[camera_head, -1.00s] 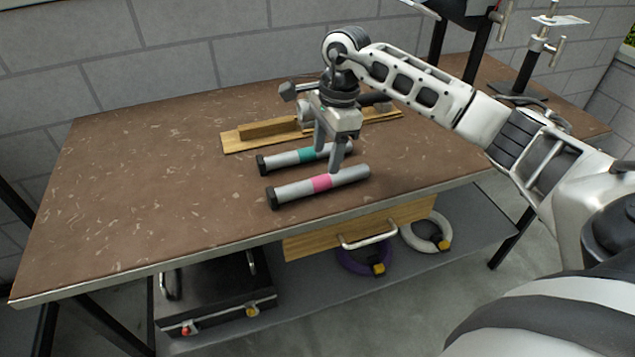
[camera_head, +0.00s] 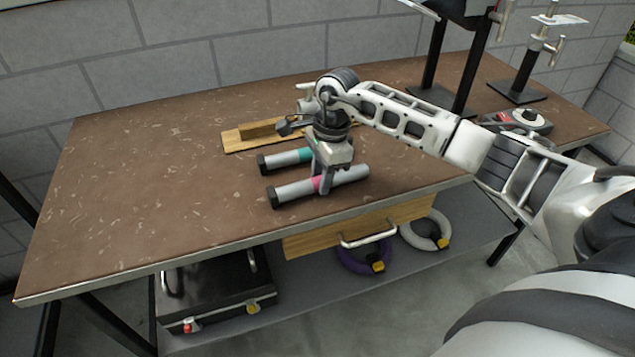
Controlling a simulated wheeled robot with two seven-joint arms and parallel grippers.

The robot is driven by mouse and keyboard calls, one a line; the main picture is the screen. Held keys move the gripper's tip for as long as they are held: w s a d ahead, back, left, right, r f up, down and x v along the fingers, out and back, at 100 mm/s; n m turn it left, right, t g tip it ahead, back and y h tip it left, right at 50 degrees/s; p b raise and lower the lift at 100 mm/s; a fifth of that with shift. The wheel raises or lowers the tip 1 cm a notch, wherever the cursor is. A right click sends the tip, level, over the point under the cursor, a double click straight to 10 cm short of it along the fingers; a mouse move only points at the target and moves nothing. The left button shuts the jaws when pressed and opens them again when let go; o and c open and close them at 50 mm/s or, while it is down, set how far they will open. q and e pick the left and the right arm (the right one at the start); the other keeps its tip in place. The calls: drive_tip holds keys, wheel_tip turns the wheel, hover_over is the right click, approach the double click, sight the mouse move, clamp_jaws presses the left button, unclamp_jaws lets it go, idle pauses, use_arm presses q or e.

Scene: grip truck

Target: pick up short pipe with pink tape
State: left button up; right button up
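The short grey pipe with pink tape (camera_head: 295,191) lies on the brown table near its front edge, with a black cap at its left end. A similar pipe with teal tape (camera_head: 283,160) lies just behind it. My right gripper (camera_head: 322,184) points down over the pink-tape pipe. Its fingers are at the pipe's middle and cover part of the pink tape. The far finger is partly hidden, so I cannot tell whether the fingers touch the pipe or how wide they are. My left gripper is not in view.
A wooden board with a block (camera_head: 240,142) lies behind the pipes. Black stands (camera_head: 518,90) and a small grey device (camera_head: 525,121) are at the right. The table's left half (camera_head: 150,190) is clear. A black case (camera_head: 215,295) sits on the shelf below.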

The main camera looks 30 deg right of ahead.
clamp_jaws()
drive_tip(key=shift+r, duration=0.1)
